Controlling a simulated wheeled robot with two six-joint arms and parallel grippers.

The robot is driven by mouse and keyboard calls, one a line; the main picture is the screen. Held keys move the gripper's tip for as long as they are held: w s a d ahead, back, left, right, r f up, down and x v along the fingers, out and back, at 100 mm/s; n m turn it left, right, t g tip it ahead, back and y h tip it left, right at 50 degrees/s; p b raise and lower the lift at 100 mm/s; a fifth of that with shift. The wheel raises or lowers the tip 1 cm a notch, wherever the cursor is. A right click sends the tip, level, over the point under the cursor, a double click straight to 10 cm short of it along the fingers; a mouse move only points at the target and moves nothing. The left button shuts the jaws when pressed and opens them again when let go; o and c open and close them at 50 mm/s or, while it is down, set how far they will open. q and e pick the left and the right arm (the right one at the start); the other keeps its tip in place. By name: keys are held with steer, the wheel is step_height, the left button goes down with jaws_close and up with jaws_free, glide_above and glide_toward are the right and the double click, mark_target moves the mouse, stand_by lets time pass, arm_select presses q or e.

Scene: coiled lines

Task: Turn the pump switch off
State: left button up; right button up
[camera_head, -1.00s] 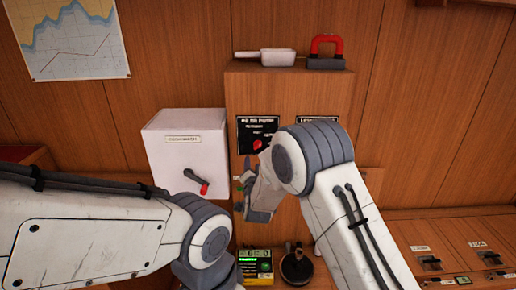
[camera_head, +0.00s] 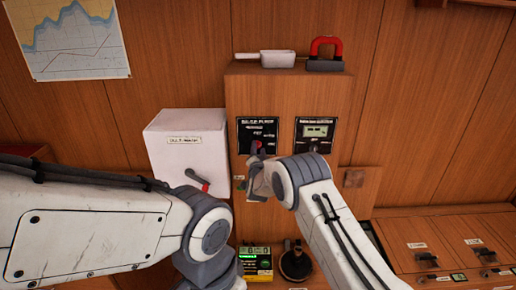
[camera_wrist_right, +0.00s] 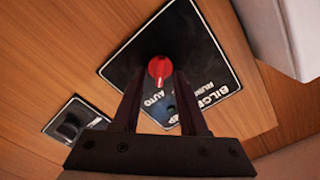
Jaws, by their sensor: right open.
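In the head view only a bit of red shows above my right gripper (camera_head: 255,156), which covers the rest. In the right wrist view the open fingers of my right gripper (camera_wrist_right: 159,90) point at the panel, with the knob framed between their tips. I cannot tell whether they touch it. The word "AUTO" shows near the knob. My left arm crosses the lower left; its gripper does not show.
A white box (camera_head: 187,150) with a red-tipped lever hangs left of the cabinet. A second black panel (camera_head: 315,131) with a small display sits to the right. A green-lit meter (camera_head: 256,264) stands below.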

steer(key=shift+w, duration=0.25)
jaws_close()
